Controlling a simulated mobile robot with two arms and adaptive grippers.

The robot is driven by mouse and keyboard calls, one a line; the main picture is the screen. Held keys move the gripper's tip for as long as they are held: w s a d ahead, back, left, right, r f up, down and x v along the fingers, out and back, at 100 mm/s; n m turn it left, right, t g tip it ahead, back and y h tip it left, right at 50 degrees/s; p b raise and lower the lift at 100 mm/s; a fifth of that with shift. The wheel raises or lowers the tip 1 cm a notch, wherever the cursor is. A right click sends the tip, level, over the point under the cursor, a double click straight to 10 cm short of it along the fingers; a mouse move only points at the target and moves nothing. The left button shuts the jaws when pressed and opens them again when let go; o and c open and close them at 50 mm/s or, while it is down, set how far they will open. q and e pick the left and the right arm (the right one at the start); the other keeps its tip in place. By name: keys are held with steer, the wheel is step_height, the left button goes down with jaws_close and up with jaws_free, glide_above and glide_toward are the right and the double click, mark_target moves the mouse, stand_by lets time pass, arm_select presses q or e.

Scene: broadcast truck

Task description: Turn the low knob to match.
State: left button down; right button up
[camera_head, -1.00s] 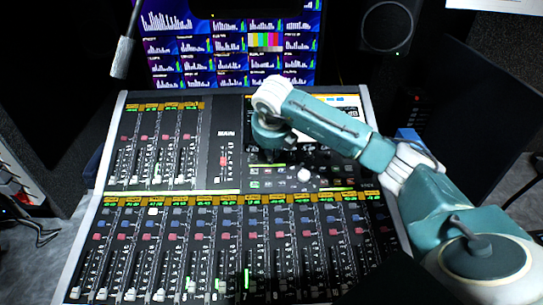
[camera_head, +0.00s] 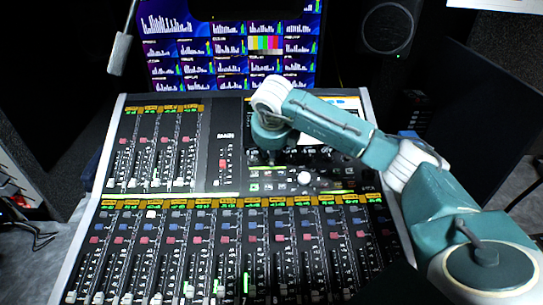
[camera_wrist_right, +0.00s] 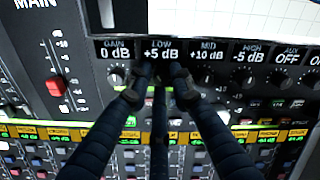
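The low knob sits under the label "LOW +5 dB" (camera_wrist_right: 160,49) in the right wrist view and is largely hidden behind my fingertips. My right gripper (camera_wrist_right: 159,82) has its dark fingers converging closely around that spot, one on each side and one below. Whether they press on the knob cannot be seen. My left gripper is out of view.
The gain knob (camera_wrist_right: 117,75) reads 0 dB, close on the left. The mid knob (camera_wrist_right: 207,77), reading +10 dB, is close on the right; high reads -5 dB. A red-capped main fader (camera_wrist_right: 55,86) stands farther left. A monitor (camera_head: 230,45) and speaker (camera_head: 388,28) stand behind.

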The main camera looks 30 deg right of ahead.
steer(key=shift+o, duration=1.1)
steer(key=shift+w+r, duration=0.15)
steer(key=shift+r, duration=0.05)
steer(key=shift+f, duration=0.1)
steer(key=v, duration=1.2)
